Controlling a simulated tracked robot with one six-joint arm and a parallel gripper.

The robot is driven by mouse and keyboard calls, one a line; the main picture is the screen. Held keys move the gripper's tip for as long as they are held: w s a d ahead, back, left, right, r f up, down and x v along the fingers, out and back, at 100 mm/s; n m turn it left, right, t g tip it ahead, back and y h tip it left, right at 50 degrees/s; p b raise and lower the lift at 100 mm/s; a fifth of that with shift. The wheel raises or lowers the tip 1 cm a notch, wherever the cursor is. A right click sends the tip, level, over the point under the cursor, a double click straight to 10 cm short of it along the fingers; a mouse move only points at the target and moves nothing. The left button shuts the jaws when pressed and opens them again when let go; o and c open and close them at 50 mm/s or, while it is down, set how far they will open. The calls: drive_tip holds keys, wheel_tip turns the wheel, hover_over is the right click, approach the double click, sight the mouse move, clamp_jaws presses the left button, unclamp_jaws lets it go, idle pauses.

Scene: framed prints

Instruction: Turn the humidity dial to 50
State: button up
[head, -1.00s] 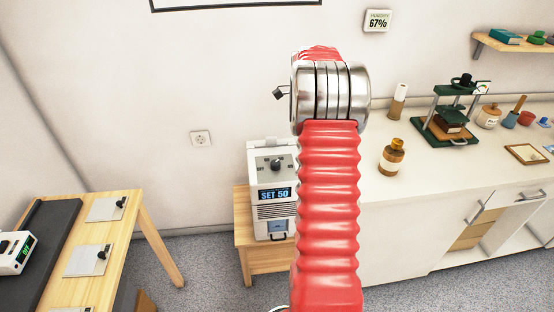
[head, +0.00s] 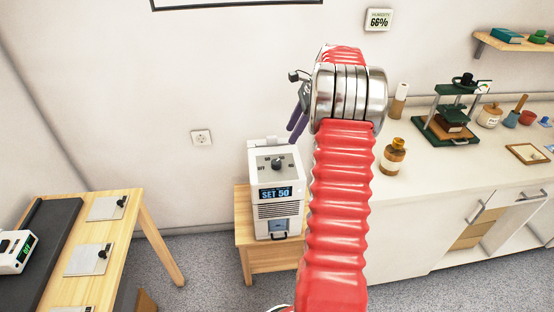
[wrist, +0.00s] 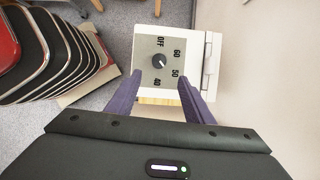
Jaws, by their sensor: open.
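The white humidity machine (head: 277,200) stands on a low wooden stand, and its blue display (head: 276,193) reads SET 50. Its dark round dial (head: 278,164) is on the sloped grey top panel. In the wrist view, the dial (wrist: 158,61) sits among the marks OFF, 60, 50 and 40, and its pale pointer appears to face 50. My gripper (wrist: 158,84) is open, with its two purple fingers apart and nothing between them. The fingers are clear of the dial. In the head view, my gripper (head: 297,122) is above the machine, partly hidden by my arm.
A wall display (head: 379,19) reads 66%. A white counter (head: 420,190) on the right holds a brown bottle (head: 393,156) and a green press (head: 449,118). A wooden table (head: 125,215) is at left.

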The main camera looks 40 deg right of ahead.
sight(277, 161)
drive_tip(key=x, duration=1.3)
drive_tip(key=shift+a+f, duration=0.1)
drive_tip(key=shift+f, duration=0.15)
drive_tip(key=shift+c, duration=0.5)
drive_tip(key=c, duration=0.9)
